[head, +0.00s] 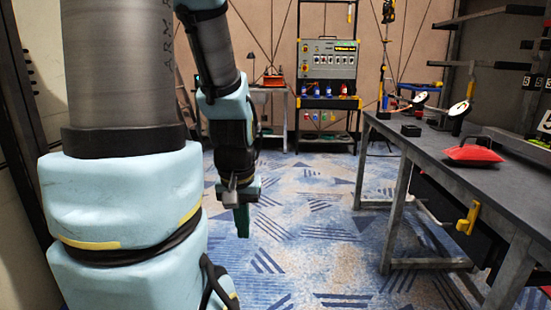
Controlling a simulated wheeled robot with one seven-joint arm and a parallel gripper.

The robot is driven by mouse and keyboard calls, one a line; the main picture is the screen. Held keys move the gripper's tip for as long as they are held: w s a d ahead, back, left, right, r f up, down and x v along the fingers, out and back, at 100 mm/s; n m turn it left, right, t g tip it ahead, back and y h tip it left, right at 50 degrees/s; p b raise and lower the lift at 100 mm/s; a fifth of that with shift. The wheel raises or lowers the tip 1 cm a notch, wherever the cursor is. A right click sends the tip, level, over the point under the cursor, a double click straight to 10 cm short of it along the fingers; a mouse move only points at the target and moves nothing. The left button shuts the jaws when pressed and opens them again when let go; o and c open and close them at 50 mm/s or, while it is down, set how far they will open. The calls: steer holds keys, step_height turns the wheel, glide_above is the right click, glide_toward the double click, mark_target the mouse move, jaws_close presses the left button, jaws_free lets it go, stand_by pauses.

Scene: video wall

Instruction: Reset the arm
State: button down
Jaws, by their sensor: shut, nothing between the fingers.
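My arm, light blue and grey, fills the left part of the head view. Its forearm hangs down from the top, and my gripper (242,222) points at the floor, left of the picture's middle. The green fingers are together with nothing between them. The gripper hangs in free air over the blue patterned carpet (300,210), apart from the table and from any object.
A long grey table (410,143) stands at the right with a red pouch (472,155), two round-headed devices and a small black box (411,130). A control panel rack (328,60) stands at the back wall. The carpet between is clear.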

step_height(320, 180, up, 24)
steer(key=p, duration=2.2)
steer(key=shift+f, duration=0.25)
steer(key=shift+w+d, duration=0.1)
